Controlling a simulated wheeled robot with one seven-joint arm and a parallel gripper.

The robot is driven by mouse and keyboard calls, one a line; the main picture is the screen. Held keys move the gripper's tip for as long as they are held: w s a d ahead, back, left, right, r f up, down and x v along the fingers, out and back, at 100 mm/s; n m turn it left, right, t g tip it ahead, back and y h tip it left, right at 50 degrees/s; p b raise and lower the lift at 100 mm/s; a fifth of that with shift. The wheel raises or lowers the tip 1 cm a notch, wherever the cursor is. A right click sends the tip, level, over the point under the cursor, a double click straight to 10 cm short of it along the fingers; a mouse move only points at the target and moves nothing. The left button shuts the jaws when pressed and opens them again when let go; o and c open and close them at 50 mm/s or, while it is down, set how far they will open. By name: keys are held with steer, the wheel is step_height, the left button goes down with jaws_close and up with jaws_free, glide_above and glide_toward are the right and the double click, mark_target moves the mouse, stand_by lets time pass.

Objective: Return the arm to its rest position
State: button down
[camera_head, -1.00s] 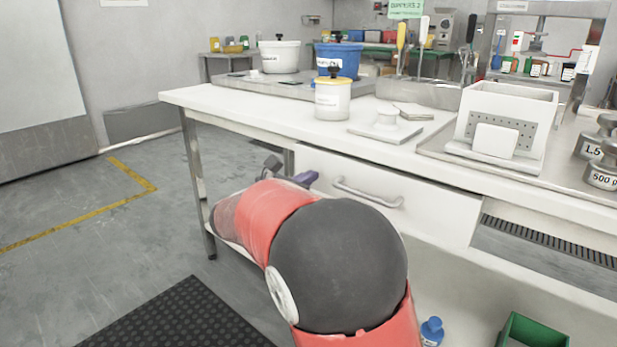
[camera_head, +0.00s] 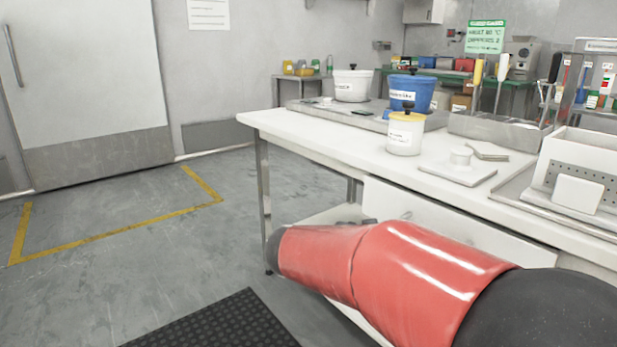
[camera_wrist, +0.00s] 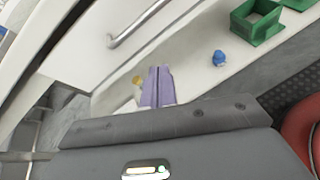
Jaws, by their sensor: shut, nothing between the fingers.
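My gripper (camera_wrist: 157,86) shows in the wrist view as two purple fingers side by side, shut with nothing between them. It is beside the white workbench, near the drawer front and its metal handle (camera_wrist: 146,24). In the head view my red and black arm crosses the lower right in front of the bench, and the gripper's fingers are hidden behind it.
The white workbench (camera_head: 310,142) holds a yellow-lidded jar (camera_head: 405,135), a blue pot (camera_head: 411,92) and a white pot (camera_head: 351,86). A blue bottle (camera_wrist: 219,59) and a green crate (camera_wrist: 256,18) are below the drawer. The floor at left is clear around a black mat (camera_head: 215,325).

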steer(key=s+d+f+m+g+y+p, duration=0.1)
steer(key=s+d+m+g+y, duration=0.15)
steer(key=s+m, duration=0.35)
steer(key=s+d+f+m+g+y+p, duration=0.1)
steer(key=s+d+m+y, duration=0.2)
steer(key=s, duration=0.4)
steer(key=s+a+m+t+y+p, duration=0.2)
steer(key=s+a+m+t+y, duration=0.1)
steer(key=s+a+m+y, duration=0.3)
steer(key=shift+s+a+r+m+y, duration=0.3)
steer(key=shift+s+m, duration=0.7)
steer(key=shift+m, duration=1.2)
steer(key=shift+d, duration=0.1)
